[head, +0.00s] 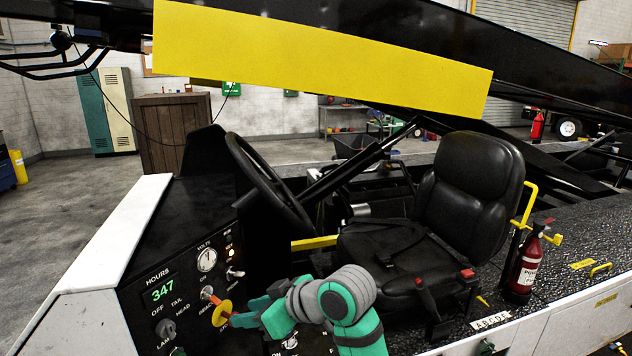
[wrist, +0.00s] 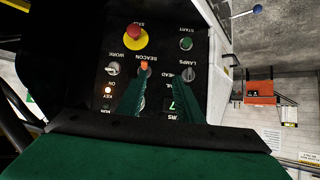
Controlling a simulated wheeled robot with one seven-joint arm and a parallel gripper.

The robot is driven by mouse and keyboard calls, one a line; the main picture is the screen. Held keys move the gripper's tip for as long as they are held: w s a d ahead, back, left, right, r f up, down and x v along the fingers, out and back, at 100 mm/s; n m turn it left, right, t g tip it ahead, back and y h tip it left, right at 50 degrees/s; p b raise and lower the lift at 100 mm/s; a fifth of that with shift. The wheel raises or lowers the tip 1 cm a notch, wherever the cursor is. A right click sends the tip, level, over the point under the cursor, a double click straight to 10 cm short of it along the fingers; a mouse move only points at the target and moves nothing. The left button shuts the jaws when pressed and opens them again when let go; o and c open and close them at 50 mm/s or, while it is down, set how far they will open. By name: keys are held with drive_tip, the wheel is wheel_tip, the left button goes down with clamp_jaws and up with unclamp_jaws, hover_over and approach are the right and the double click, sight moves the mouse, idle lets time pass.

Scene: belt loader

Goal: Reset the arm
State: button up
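My gripper (head: 246,310) is in front of the black control panel (head: 135,312) beside the driver's seat. Its teal fingers also show in the wrist view (wrist: 162,80), spread apart with nothing held between them. In the wrist view the panel is upside down. The left fingertip there is close to an orange-tipped switch (wrist: 145,66) marked BEACON; whether they touch cannot be told. A red stop button on a yellow base (wrist: 134,37) lies beyond the fingertips, and it shows in the head view (head: 222,314) too. My arm partly hides the panel's lower right.
A steering wheel (head: 268,185) stands above the panel. A black seat (head: 470,180) is behind my arm. A red fire extinguisher (head: 524,268) stands on the deck at right. A yellow-faced boom (head: 320,55) crosses overhead. The floor at far left is open.

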wheel_tip(320, 180, down, 13)
drive_tip(key=a+m+t+y, duration=0.1)
drive_tip(key=a+m+t, duration=0.2)
drive_tip(key=m+t, duration=0.4)
drive_tip(key=s+d+f+m+t+h, duration=0.1)
drive_tip(key=s+d+f+m+h, duration=0.2)
drive_tip(key=s+f, duration=0.3)
drive_tip(key=s+d+f+m+t+h, duration=0.1)
drive_tip(key=s+d+f+m+h, duration=0.2)
drive_tip(key=f, duration=0.5)
drive_tip(key=s+d+f+m+h, duration=0.1)
drive_tip(key=s+d+f+h, duration=0.15)
drive_tip(key=s, duration=0.55)
drive_tip(key=s+d+f+m+h, duration=0.1)
drive_tip(key=s+d+f, duration=0.15)
drive_tip(key=s, duration=0.65)
drive_tip(key=s+d+r+n, duration=0.1)
drive_tip(key=s+d+r, duration=0.1)
drive_tip(key=s, duration=0.5)
drive_tip(key=s+d+r+n+t+h, duration=0.1)
drive_tip(key=s+d+r+n, duration=0.1)
drive_tip(key=s, duration=0.6)
drive_tip(key=shift+s+d+r, duration=0.15)
drive_tip(key=shift+d+r, duration=0.25)
drive_tip(key=shift+d, duration=0.25)
